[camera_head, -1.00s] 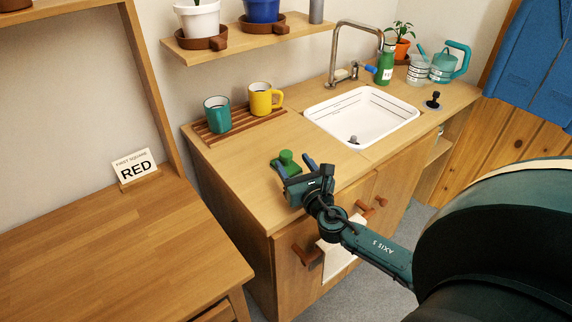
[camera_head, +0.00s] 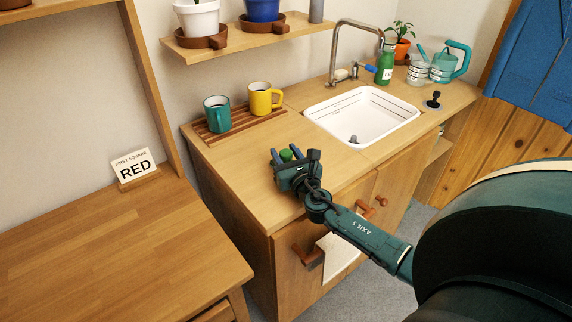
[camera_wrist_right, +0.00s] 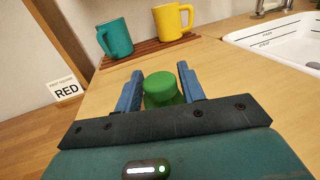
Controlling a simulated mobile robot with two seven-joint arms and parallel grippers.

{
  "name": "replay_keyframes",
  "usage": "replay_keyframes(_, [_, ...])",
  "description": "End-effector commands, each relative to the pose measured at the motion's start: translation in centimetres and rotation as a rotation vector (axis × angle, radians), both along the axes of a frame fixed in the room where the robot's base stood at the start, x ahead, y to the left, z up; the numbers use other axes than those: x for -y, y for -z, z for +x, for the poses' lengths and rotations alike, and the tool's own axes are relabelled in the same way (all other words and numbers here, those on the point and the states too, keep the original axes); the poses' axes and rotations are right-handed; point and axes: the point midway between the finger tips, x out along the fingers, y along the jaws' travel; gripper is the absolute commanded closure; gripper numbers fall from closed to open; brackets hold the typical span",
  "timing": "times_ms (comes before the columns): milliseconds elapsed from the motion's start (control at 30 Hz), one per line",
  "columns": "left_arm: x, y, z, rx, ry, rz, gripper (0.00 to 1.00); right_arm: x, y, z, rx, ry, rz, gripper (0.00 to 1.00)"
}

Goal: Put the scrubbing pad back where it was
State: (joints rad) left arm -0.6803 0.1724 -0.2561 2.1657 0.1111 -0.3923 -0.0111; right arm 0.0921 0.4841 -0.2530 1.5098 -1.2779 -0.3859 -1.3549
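The scrubbing pad, a green piece with a round knob (camera_head: 286,155), is on the wooden counter near its front left part. My right gripper (camera_head: 286,156) is at the pad, with its two blue fingers apart on either side of the knob. In the right wrist view the bright green knob (camera_wrist_right: 161,88) sits between the open fingers (camera_wrist_right: 160,85); I see no clear grip on it. The pad's lower part is mostly hidden by the gripper. My left gripper is out of view.
A slatted wooden rack (camera_head: 240,124) with a teal mug (camera_head: 217,115) and a yellow mug (camera_head: 261,99) stands behind the gripper. The white sink (camera_head: 375,112) is to the right, with a green bottle (camera_head: 385,65) and a dark-handled stopper-like piece (camera_head: 433,100) beyond. Counter between is clear.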

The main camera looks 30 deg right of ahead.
Motion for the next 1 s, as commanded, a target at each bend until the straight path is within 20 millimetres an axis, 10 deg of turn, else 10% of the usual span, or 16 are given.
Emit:
replay_keyframes(400, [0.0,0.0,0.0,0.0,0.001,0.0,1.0,0.0,0.0,0.0,0.001,0.0,0.0,0.95])
replay_keyframes(633, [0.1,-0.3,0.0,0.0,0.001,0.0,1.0,0.0,-0.5,0.0,0.001,0.0,-0.001,0.96])
replay_keyframes(1000, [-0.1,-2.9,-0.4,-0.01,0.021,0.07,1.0,0.0,-7.5,0.0,0.004,-0.002,-0.002,0.96])
